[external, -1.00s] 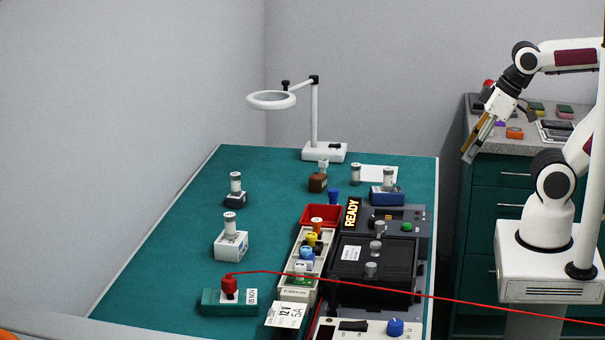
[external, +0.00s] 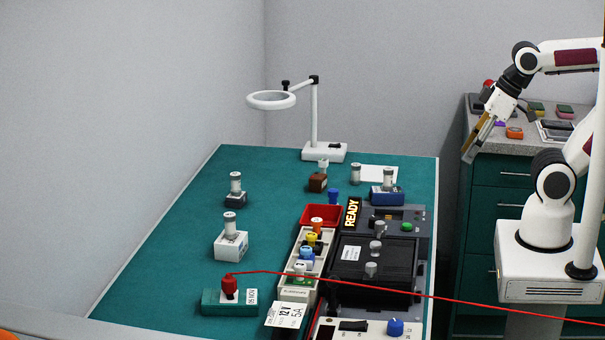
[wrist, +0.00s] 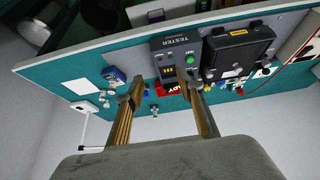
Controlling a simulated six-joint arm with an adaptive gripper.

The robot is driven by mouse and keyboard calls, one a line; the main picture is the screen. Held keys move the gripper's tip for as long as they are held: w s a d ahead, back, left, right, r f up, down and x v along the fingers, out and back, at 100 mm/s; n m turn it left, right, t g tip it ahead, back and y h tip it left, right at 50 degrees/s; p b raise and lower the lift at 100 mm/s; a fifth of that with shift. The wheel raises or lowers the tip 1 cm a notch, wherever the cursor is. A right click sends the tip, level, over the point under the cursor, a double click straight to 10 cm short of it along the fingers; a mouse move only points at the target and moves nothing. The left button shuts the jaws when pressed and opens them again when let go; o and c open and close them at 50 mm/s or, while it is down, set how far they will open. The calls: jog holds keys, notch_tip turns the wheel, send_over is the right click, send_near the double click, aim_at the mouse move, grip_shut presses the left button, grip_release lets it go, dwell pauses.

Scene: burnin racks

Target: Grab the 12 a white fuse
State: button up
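A white-topped fuse (external: 300,268) stands in the near end of the white rack (external: 298,292), with blue (external: 307,253), yellow (external: 312,239) and orange (external: 317,223) ones behind it. Its rating is too small to read. Grey-white capped cylinders stand on a white block (external: 231,247), a dark block (external: 235,200) and a blue block (external: 386,196); I cannot tell whether one is the 12 A fuse. My gripper (external: 478,143) is raised right of the bench, far from all of these. In the wrist view its two fingers (wrist: 163,86) are apart with nothing held between them.
A black tester (external: 375,265) with a READY sign (external: 352,213) fills the bench's right side, beside a red tray (external: 321,215). A red cable (external: 430,295) crosses the front from a red plug (external: 229,286). A magnifier lamp (external: 314,120) stands at the back. The left bench is mostly clear.

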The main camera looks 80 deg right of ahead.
jog(key=shift+w, duration=0.1)
jog(key=w+d+m+t+h, duration=0.1)
jog(key=w+d+t+h, duration=0.1)
jog(key=w+d, duration=0.9)
jog(key=w+d+m+t+h, duration=0.1)
jog(key=w+d+t+h, duration=0.1)
jog(key=w+d, duration=1)
jog(key=w+d+f+t, duration=0.2)
jog(key=w+d+f, duration=0.4)
jog(key=w, duration=0.2)
jog(key=t+y, duration=0.2)
send_near(323, 168)
notch_tip(323, 168, up, 3)
jog(key=w+d, duration=0.1)
jog(key=w, duration=0.1)
jog(key=shift+s+r, duration=0.2)
jog(key=shift+s, duration=0.05)
jog(key=shift+x, duration=1.3)
jog(key=shift+f, duration=0.15)
